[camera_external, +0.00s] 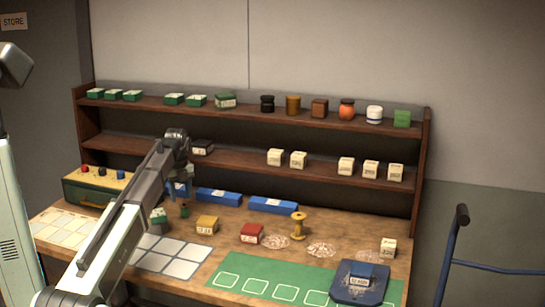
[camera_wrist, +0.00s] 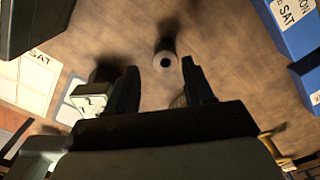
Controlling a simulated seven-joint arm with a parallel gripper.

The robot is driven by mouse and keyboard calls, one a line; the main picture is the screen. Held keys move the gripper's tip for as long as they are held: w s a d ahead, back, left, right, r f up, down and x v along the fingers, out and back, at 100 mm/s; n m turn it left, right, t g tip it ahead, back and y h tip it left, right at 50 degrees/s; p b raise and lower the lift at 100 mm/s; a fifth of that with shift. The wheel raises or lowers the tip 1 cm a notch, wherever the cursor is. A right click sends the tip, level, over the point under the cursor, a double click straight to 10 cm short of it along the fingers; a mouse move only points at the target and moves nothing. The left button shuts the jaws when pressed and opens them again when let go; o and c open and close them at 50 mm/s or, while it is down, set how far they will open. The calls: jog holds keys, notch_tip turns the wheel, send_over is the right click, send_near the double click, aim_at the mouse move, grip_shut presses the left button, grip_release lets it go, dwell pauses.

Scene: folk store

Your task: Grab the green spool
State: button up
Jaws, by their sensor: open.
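The green spool (camera_external: 184,210) is small and dark, standing upright on the wooden table left of the middle, just right of a green-and-white box. My gripper (camera_external: 179,178) is above and slightly behind the spool in the outside view, partly hidden by my arm. In the wrist view my gripper (camera_wrist: 160,72) has its two dark fingers apart, with the spool between and just beyond their tips. Nothing is held.
The green-and-white box (camera_external: 158,219) stands close to the spool and shows beside the left finger in the wrist view (camera_wrist: 92,100). Blue boxes (camera_external: 218,196) lie behind. A yellow box (camera_external: 207,225), red box (camera_external: 252,233) and yellow spool (camera_external: 298,227) stand to the right. Shelves (camera_external: 240,151) rise behind.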

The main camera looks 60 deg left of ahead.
aim_at(183, 205)
jog(key=shift+w+f, duration=0.15)
jog(key=shift+f, duration=1.2)
jog(key=shift+w+f, duration=0.1)
jog(key=shift+f, duration=1.2)
jog(key=c, duration=0.8)
